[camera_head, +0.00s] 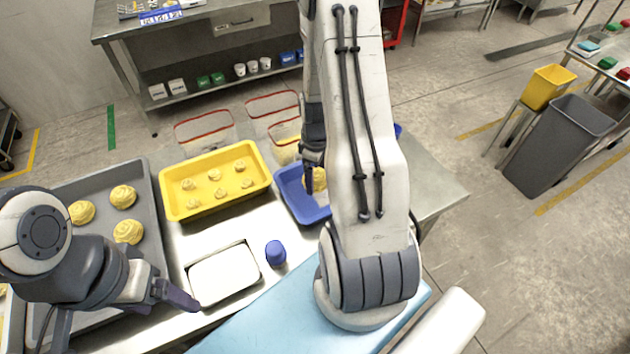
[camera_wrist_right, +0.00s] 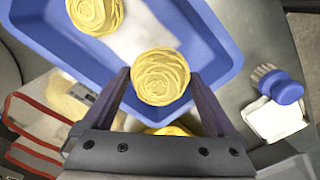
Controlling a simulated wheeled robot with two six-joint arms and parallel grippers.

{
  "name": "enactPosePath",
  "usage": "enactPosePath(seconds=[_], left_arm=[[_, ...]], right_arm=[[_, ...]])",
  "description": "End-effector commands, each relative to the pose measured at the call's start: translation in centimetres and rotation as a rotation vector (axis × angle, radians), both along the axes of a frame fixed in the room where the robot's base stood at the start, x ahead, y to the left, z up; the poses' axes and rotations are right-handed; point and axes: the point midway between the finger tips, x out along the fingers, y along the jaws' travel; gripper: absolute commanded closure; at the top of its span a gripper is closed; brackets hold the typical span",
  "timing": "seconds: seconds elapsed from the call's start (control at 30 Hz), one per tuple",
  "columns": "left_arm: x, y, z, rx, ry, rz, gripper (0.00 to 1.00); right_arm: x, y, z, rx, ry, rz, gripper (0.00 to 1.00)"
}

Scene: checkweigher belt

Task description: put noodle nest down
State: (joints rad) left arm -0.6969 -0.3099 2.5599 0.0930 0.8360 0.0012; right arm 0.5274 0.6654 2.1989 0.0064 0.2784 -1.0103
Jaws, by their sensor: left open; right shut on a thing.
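My right gripper (camera_head: 313,160) is shut on a noodle nest (camera_wrist_right: 161,77), a pale yellow coil between its two fingers in the right wrist view. It is over the blue tray (camera_head: 309,213), which also shows in the wrist view (camera_wrist_right: 222,52). Another nest (camera_wrist_right: 95,14) lies in the blue tray at the top of that view. Whether the held nest touches the tray floor I cannot tell. My arm hides much of the tray in the head view. My left gripper (camera_head: 176,295) is open and empty beside the white plate (camera_head: 224,275).
A yellow tray (camera_head: 262,181) holds several small nests. A grey baking tray (camera_head: 148,190) at the left holds several larger nests. A blue round object (camera_head: 275,253) stands right of the white plate. Red-rimmed clear containers (camera_head: 205,128) are behind. A blue-handled brush (camera_wrist_right: 281,86) lies beside the blue tray.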

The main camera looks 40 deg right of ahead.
Motion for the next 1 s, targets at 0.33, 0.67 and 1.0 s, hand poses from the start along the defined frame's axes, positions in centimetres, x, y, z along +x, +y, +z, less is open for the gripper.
enactPosePath(seconds=[0.33,0.67,1.0], left_arm=[[0.0,0.0,1.2,0.000,0.000,0.001,0.22],[0.0,0.0,1.2,0.000,0.000,0.001,0.22],[0.0,0.0,0.5,0.000,0.000,0.000,0.22]], right_arm=[[0.4,0.3,-3.3,0.002,0.005,-0.002,0.70],[0.5,0.2,-4.4,-0.001,0.000,-0.002,0.70],[0.5,0.2,-5.3,0.000,0.000,-0.001,0.70]])
